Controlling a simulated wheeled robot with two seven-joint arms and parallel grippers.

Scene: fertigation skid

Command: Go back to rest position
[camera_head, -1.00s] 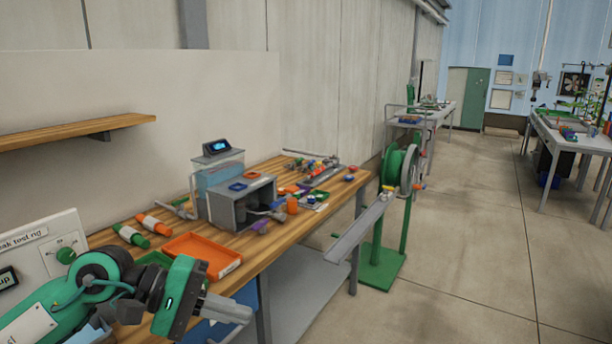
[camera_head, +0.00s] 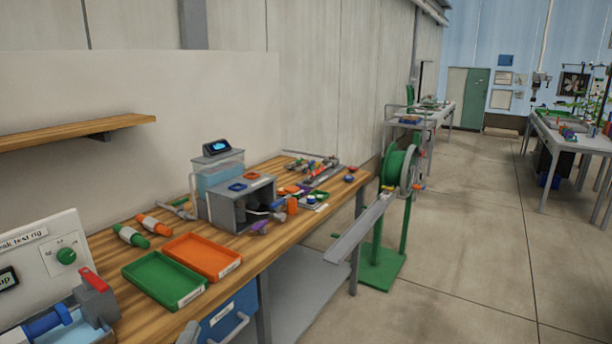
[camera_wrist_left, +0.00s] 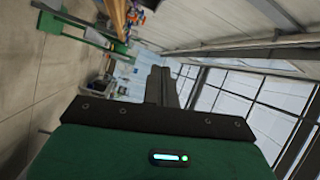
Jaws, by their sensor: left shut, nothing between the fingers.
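The wrist view looks sideways along the hall, with nothing touching the fingers. My right gripper is in neither view.
The leak test rig (camera_head: 48,258) stands at lower left. A green hose reel (camera_head: 397,172) stands beyond the bench.

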